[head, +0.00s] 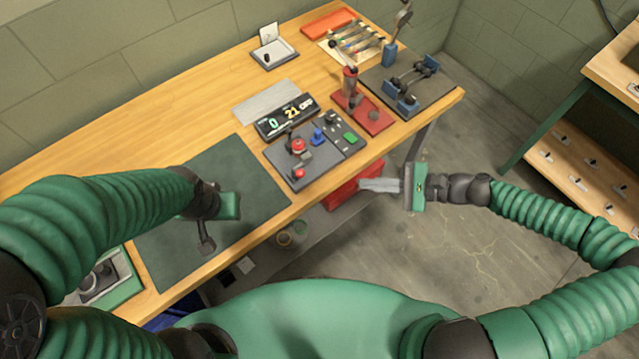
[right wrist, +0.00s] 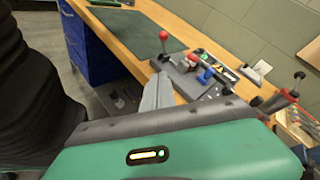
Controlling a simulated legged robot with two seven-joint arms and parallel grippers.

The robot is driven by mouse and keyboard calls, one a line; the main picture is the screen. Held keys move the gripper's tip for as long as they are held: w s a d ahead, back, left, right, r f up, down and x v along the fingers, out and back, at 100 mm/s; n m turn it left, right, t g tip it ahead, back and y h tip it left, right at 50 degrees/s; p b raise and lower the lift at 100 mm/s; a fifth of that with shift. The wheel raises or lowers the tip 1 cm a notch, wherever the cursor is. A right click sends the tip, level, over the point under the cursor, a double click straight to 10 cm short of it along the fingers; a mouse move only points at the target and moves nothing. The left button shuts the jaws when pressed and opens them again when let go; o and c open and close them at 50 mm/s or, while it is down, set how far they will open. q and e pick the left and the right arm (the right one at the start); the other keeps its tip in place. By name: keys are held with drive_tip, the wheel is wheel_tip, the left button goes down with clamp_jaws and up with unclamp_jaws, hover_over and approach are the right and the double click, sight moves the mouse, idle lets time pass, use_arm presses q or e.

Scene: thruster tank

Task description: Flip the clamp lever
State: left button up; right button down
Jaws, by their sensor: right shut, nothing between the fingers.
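A red upright device with a dark lever arm (head: 350,82) stands on a red base plate (head: 378,120) at the right part of the bench. I cannot tell for certain whether it is the clamp. A dark plate (head: 440,92) beside it carries blue blocks and a dark shaft. My right gripper (head: 368,185) is shut and empty off the bench's front edge, pointing left. Its fingers show in the right wrist view (right wrist: 157,92), below the control panel's corner. My left gripper (head: 206,244) is over the dark mat; its fingers are too unclear to judge.
A control panel (head: 352,157) with a red-knobbed joystick and buttons lies near the front edge, a display (head: 286,116) behind it. Tools (head: 355,40) and an orange tray (head: 327,22) are at the back. A red box (head: 352,187) sits below the bench. The mat (head: 255,172) is mostly clear.

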drive_tip(key=shift+w+d+r+m+t, duration=0.15)
drive_tip(key=shift+w+r+m+t, duration=0.2)
drive_tip(key=shift+w, duration=0.2)
drive_tip(key=p, duration=0.2)
approach(297, 174)
drive_tip(key=w+a+f, duration=0.1)
drive_tip(key=f, duration=0.1)
drive_tip(key=w+a+f, duration=0.2)
drive_tip(key=shift+w+a, duration=0.1)
drive_tip(key=shift+a, duration=0.35)
